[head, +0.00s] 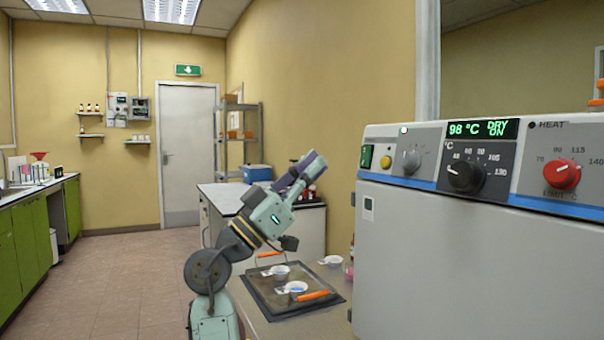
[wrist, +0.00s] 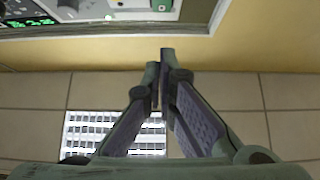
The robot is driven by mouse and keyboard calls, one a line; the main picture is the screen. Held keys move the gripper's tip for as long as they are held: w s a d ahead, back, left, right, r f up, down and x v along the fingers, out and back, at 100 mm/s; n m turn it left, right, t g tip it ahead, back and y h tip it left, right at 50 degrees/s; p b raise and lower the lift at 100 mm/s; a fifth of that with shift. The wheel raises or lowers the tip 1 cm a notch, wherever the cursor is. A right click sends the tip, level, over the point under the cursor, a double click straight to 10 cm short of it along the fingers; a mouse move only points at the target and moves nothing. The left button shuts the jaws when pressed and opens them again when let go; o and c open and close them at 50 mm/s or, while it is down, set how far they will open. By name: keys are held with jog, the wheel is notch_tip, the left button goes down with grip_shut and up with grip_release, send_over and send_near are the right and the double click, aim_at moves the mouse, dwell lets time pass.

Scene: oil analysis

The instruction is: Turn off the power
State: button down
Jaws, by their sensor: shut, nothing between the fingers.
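The grey oven (head: 440,250) stands at the right in the head view. Its panel has a lit display (head: 483,129) reading 98 °C and DRY ON. A green power switch (head: 366,157) is at the panel's left end, left of a yellow button (head: 386,162). My gripper (head: 312,160) is shut and empty, raised left of the oven at about switch height and apart from it. In the wrist view, my gripper's (wrist: 166,62) fingertips are close together. The panel edge with a green piece (wrist: 163,5) and the display (wrist: 30,22) show at the top.
Grey, black (head: 465,176) and red (head: 562,174) knobs sit right of the switch. Below my arm, a dark tray (head: 265,285) holds small white dishes and orange-handled tools. A white-topped counter (head: 225,195) stands behind. The floor at left is clear.

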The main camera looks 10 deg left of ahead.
aim_at(364, 156)
jog(key=w+d+r+p, duration=0.2)
jog(key=w+d, duration=0.2)
jog(key=d, duration=0.2)
jog(key=shift+r, duration=0.25)
jog(key=shift+d, duration=0.1)
jog(key=shift+w+d+r+g+y+p, duration=0.2)
jog(key=shift+d+g+y+p, duration=0.1)
jog(key=shift+y+p, duration=0.1)
jog(key=shift+a, duration=0.1)
